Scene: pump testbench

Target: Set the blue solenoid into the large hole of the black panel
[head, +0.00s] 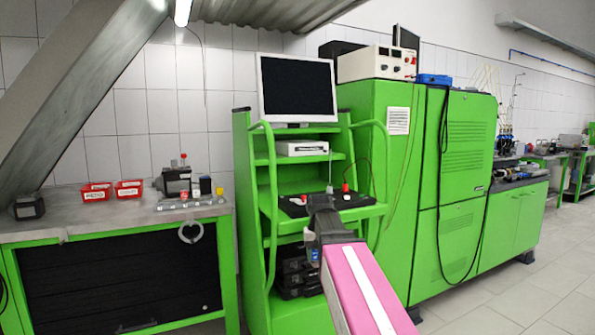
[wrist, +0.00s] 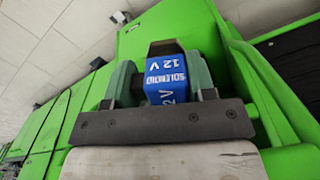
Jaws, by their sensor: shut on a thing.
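The blue solenoid (wrist: 165,80), marked "SOLENOID 12 V", shows in the wrist view between the two green-grey fingers of my gripper (wrist: 162,86). The fingers are shut on its sides. In the head view my gripper (head: 321,207) is at the front of the green cart's shelf, and the solenoid cannot be made out there. A black panel-like surface (head: 355,201) lies on that shelf, with a red knob and small pale parts on it. My gripper and arm cover part of it, and no large hole can be made out.
A monitor (head: 297,88) tops the green cart (head: 251,190), whose curved side rails flank the shelf. A tall green cabinet (head: 385,170) stands close on the right. A workbench (head: 120,222) with red bins (head: 96,193) is on the left. The floor at right is clear.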

